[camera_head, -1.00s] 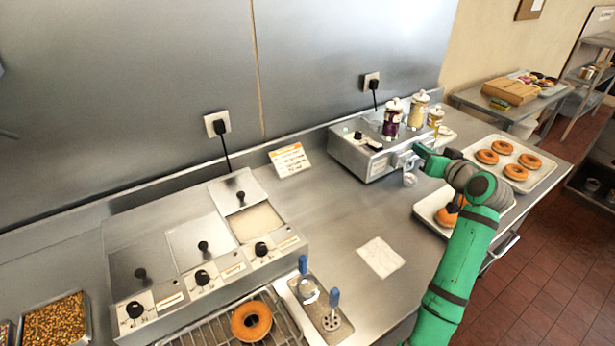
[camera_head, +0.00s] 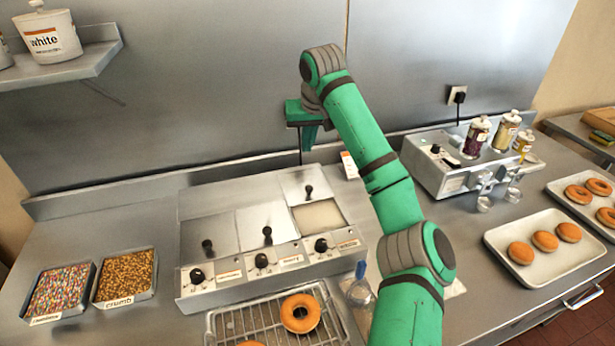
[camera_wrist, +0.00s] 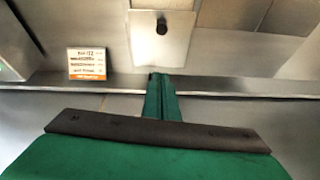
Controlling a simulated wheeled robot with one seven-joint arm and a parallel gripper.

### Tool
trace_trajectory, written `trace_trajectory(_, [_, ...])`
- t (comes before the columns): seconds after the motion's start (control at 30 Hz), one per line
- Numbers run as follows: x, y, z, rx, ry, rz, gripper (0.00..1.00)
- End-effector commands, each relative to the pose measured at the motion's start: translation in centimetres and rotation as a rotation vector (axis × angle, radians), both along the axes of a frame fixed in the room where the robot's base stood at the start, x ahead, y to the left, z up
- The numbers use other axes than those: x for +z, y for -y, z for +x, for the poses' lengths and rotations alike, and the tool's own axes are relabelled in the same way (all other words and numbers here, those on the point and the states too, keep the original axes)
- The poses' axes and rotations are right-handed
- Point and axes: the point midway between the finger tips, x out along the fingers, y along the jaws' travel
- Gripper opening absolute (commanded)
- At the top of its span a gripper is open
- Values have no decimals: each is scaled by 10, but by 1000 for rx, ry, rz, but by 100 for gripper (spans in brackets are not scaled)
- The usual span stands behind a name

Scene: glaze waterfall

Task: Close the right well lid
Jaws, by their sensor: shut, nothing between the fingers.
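The right well lid (camera_head: 298,180) is a steel plate with a black knob. It sits slid back on the three-well warmer (camera_head: 190,235), leaving the pale glaze of the right well (camera_head: 318,217) exposed in front of it. The lid also shows in the wrist view (camera_wrist: 147,50), past my fingertips. My gripper (camera_head: 304,148) is shut and empty. It points down above and behind the lid, near the back wall, apart from the knob. Its green fingers show pressed together in the wrist view (camera_wrist: 161,84).
The middle and left wells are covered by lids (camera_head: 265,222). A paper sign (camera_head: 348,165) stands behind my forearm. A second machine (camera_head: 440,165) with jars is at the right. Topping trays (camera_head: 125,277) lie at the left. A donut rack (camera_head: 235,322) is in front.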

Motion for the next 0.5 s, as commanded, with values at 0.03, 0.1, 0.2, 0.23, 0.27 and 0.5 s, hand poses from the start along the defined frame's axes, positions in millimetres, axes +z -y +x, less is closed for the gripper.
trace_trajectory(0.03, [-6, 1, 2, -24, -10, -23, 0])
trace_trajectory(0.1, [-12, 3, 3, -47, -18, -41, 0])
trace_trajectory(0.2, [-20, 3, 6, -57, -22, -50, 0])
trace_trajectory(0.23, [-23, 3, 7, -58, -23, -50, 0])
trace_trajectory(0.27, [-26, 3, 8, -57, -22, -50, 0])
trace_trajectory(0.5, [-64, 0, 21, -56, -23, -49, 0])
